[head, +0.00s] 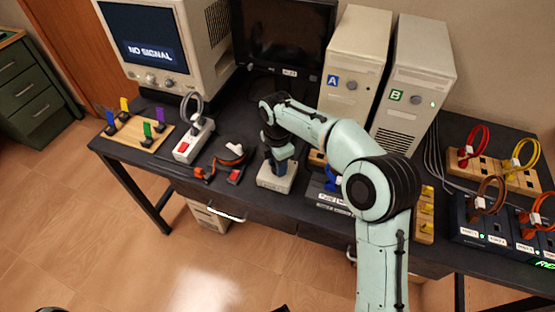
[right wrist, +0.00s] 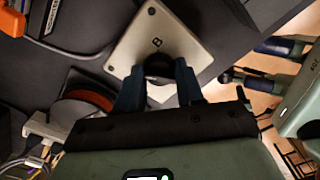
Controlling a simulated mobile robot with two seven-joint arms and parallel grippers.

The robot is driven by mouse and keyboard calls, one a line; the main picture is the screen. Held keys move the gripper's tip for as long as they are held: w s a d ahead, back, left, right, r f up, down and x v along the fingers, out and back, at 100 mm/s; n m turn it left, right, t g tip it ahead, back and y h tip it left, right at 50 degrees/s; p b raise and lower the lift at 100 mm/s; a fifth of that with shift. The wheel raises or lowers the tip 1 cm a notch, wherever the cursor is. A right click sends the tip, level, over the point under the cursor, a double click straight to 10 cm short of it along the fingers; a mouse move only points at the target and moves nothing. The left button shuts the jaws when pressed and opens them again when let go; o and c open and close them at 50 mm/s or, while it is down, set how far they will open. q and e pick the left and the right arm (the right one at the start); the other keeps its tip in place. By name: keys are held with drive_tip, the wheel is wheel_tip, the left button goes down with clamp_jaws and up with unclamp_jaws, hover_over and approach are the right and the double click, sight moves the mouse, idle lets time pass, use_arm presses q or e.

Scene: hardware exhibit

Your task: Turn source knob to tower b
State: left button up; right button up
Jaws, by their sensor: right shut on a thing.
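The source knob's pale box (head: 277,177) sits on the dark table near its front edge. In the right wrist view the box (right wrist: 128,52) shows a dark mark that looks like a B. The dark round knob (right wrist: 158,65) is between the fingers of my right gripper (right wrist: 158,82), which is shut on it. In the head view my right gripper (head: 281,158) points down onto the box and hides the knob. Tower A (head: 352,60) and tower B (head: 412,85) stand at the back right. The old monitor (head: 150,50) reads NO SIGNAL. My left gripper is out of view.
A white power strip (head: 194,140) and an orange-and-black coiled item (head: 232,155) lie left of the box. A wooden board with coloured pegs (head: 137,130) is farther left. Cable loops on a wooden block (head: 495,170) stand right. My right arm covers part of the table.

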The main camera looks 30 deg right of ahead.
drive_tip(key=shift+r+m+p, duration=0.15)
drive_tip(key=shift+m+p, duration=0.4)
drive_tip(key=shift+m, duration=0.35)
drive_tip(key=m+p, duration=0.2)
drive_tip(key=m, duration=0.3)
drive_tip(key=shift+m, duration=0.3)
drive_tip(key=m+p, duration=0.1)
drive_tip(key=m, duration=0.2)
drive_tip(key=shift+m+p, duration=0.3)
use_arm(q)
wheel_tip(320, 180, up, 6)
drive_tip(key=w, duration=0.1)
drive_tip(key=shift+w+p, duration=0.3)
drive_tip(key=shift+p, duration=0.05)
use_arm(e)
drive_tip(key=shift+m, duration=1.8)
drive_tip(key=shift+w, duration=0.1)
drive_tip(key=o, duration=1)
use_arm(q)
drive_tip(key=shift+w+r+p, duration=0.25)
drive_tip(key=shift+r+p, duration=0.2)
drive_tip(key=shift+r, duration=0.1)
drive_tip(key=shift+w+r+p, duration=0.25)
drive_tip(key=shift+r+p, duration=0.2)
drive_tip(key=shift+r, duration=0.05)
use_arm(e)
wheel_tip(320, 180, up, 13)
drive_tip(key=shift+r, duration=0.15)
